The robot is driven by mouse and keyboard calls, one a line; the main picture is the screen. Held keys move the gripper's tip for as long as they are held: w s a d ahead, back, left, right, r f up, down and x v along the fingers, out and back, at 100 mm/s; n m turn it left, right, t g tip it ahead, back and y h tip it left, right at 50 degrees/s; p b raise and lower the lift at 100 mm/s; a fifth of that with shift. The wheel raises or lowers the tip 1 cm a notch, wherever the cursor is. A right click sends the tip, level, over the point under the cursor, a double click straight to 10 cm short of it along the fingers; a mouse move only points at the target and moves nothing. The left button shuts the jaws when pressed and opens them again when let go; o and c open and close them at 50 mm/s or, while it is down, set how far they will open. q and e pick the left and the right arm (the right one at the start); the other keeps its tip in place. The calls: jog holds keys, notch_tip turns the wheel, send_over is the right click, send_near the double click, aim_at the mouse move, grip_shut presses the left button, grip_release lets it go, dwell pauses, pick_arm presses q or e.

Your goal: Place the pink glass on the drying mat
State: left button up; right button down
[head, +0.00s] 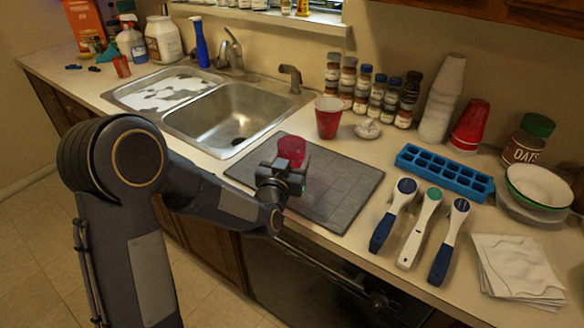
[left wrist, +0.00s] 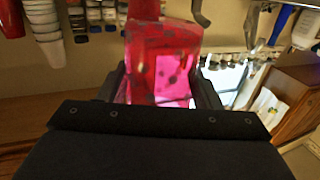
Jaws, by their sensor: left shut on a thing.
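The pink glass (head: 292,150) is translucent and deep pink-red. My left gripper (head: 284,172) is shut on it, over the left part of the grey drying mat (head: 345,185). The glass fills the middle of the left wrist view (left wrist: 162,55), between the two dark fingers (left wrist: 160,85). The gripper hides the lower part of the glass in the head view, so I cannot tell whether the glass touches the mat. The rest of the mat is bare. My right gripper is not in view.
A red cup (head: 328,117) stands at the mat's back edge, beside a small pale item (head: 367,128). The sink (head: 225,115) lies to the left. A blue ice tray (head: 445,172) and three long-handled brushes or scoops (head: 420,228) lie to the right. Spice jars (head: 376,95) line the wall.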

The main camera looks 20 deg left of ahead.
pick_arm(q)
notch_tip(320, 180, down, 3)
jog(key=shift+w+d+f, duration=0.1)
jog(key=shift+f, duration=0.1)
jog(key=shift+f+b, duration=0.15)
jog(key=shift+b, duration=0.15)
jog(key=o, duration=1.2)
